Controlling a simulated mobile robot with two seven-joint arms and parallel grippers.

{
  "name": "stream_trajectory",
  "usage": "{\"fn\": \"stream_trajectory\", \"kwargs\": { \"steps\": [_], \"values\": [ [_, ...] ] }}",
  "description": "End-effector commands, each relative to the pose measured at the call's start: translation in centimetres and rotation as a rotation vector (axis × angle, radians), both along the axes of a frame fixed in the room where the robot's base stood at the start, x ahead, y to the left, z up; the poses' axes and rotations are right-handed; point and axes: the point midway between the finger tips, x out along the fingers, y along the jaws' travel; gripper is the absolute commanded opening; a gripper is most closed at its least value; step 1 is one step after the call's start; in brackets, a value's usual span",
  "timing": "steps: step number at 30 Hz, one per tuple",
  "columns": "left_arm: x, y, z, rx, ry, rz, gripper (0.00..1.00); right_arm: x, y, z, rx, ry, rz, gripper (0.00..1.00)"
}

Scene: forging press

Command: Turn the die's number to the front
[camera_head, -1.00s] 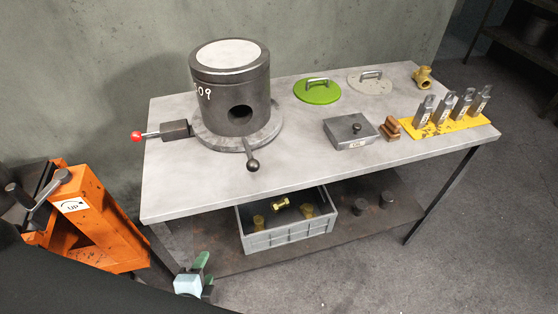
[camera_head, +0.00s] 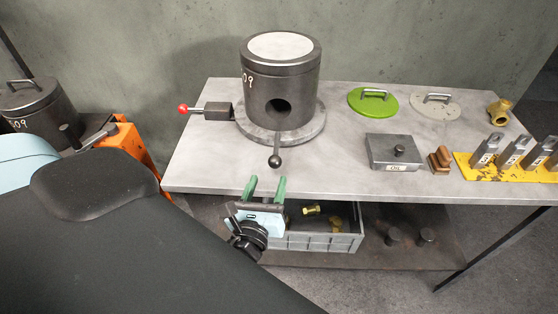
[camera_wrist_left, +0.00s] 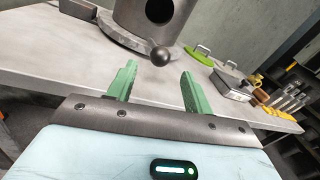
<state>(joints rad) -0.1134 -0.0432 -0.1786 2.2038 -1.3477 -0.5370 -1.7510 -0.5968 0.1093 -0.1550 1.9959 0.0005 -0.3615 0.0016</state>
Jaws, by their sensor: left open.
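The die (camera_head: 281,85) is a dark steel cylinder with a pale top, standing upright on a round base plate (camera_head: 312,130) at the back left of the table. Its white number, ending in "09", shows on its left side, and a round hole faces the front. A ball-ended handle (camera_head: 275,150) sticks out at the front of the plate. My left gripper (camera_head: 264,187) is open and empty at the table's front edge, below the handle and apart from it. In the left wrist view its green fingers (camera_wrist_left: 155,88) point toward the handle ball (camera_wrist_left: 160,56). My right gripper is not in view.
A red-knobbed lever block (camera_head: 217,111) sits left of the plate. To the right are a green lid (camera_head: 373,103), a grey lid (camera_head: 436,105), a steel box (camera_head: 395,152) and a yellow rack (camera_head: 490,172). A grey crate (camera_head: 315,242) stands on the lower shelf.

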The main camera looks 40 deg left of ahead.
Motion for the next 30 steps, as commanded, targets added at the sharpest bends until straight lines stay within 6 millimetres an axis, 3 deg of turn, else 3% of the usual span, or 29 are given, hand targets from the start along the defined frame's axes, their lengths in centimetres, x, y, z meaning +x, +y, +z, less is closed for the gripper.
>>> {"fn": "stream_trajectory", "kwargs": {
  "steps": [5,18,30],
  "values": [
    [0.8,0.3,0.1,-0.003,-0.004,-0.002,0.51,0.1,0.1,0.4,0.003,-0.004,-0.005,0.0],
    [6.3,2.5,0.1,-0.004,-0.003,-0.002,0.51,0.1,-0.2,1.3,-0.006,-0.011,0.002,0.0],
    [7.2,2.9,-0.1,-0.006,0.001,-0.001,0.51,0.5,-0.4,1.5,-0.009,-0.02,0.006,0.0]
  ]
}}
